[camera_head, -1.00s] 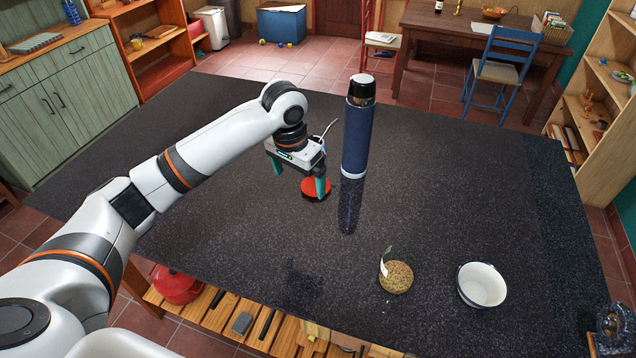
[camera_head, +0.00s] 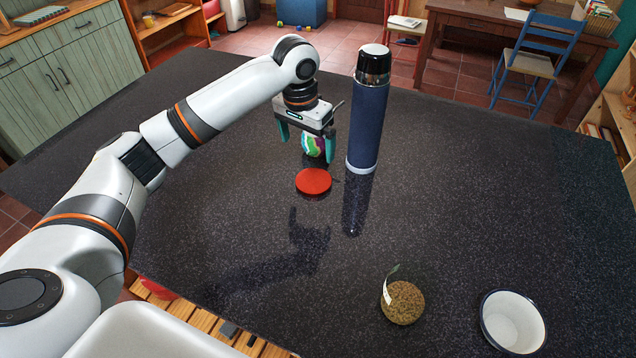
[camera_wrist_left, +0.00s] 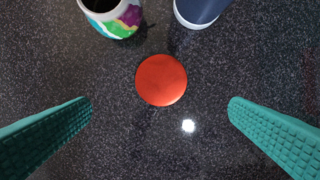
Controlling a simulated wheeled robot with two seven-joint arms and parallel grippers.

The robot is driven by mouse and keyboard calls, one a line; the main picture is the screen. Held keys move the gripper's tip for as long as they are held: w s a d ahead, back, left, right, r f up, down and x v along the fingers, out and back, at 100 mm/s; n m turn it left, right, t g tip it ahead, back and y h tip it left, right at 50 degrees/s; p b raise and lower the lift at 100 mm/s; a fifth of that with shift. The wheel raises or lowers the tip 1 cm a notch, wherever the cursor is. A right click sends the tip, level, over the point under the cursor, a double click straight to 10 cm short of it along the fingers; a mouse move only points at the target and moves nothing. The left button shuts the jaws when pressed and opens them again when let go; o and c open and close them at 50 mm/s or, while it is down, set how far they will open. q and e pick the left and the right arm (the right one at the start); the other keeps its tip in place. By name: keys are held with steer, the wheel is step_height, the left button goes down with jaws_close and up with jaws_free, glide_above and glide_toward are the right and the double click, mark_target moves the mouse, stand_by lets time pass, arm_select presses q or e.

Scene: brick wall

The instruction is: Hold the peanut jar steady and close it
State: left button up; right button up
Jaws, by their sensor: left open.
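A glass jar full of peanuts (camera_head: 402,302), with a pale label sticking up at its left, stands open near the front of the dark table. The lid also shows in the left wrist view (camera_wrist_left: 161,80), centred a little beyond the two teal fingers. My left gripper (camera_head: 306,139) is open and empty, above and behind the lid in the head view. My right gripper is not in view.
A tall blue bottle (camera_head: 367,115) stands just right of the gripper. A colourful patterned cup (camera_wrist_left: 115,20) stands behind the lid, partly hidden by a finger in the head view. A white bowl (camera_head: 514,321) is right of the jar. The table's middle is clear.

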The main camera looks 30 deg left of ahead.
arm_select(q)
steer(key=p, duration=0.2)
glide_above(314, 180)
steer(key=s, duration=0.1)
steer(key=f, duration=0.6)
steer(key=shift+s+a+f, duration=0.2)
steer(key=shift+f, duration=0.15)
steer(key=shift+f, duration=0.15)
steer(key=f, duration=0.1)
steer(key=w+f+p, duration=0.1)
steer(key=f, duration=0.1)
steer(key=shift+d+f, duration=0.15)
steer(key=shift+f, duration=0.75)
